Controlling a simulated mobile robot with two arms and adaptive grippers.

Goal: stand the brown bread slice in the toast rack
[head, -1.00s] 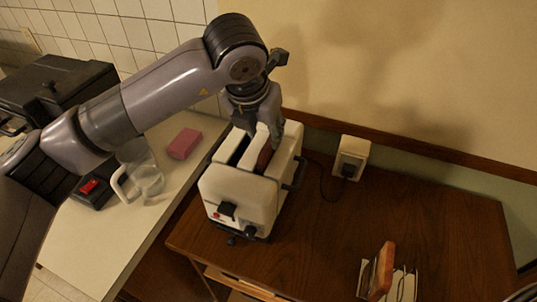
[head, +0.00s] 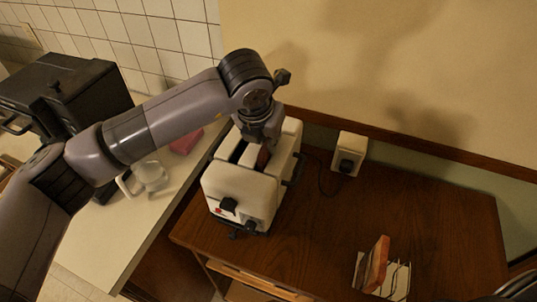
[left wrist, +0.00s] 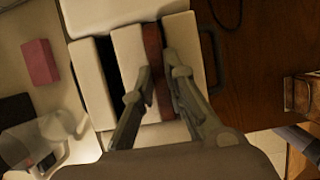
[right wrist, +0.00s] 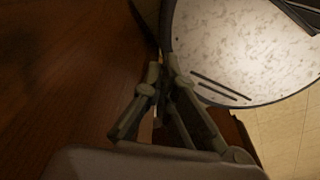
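The brown bread slice (head: 263,157) stands in the right slot of the white toaster (head: 227,190); it also shows in the left wrist view (left wrist: 153,42). My left gripper (head: 262,138) is at that slot. In the left wrist view its fingers (left wrist: 157,72) lie on either side of the slice; whether they press on it is unclear. The wire toast rack (head: 401,279) stands at the front right of the brown table, with an orange-brown slice (head: 377,262) upright in it. My right gripper (right wrist: 162,68) shows only in the right wrist view, fingertips together, nothing visible between them.
A pink sponge (left wrist: 40,62) and a clear jug (head: 150,175) are on the pale counter left of the toaster. A wall socket (head: 349,153) with a plug is behind. The wooden table (head: 430,215) is clear between toaster and rack. A round speckled surface (right wrist: 245,50) is beside my right gripper.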

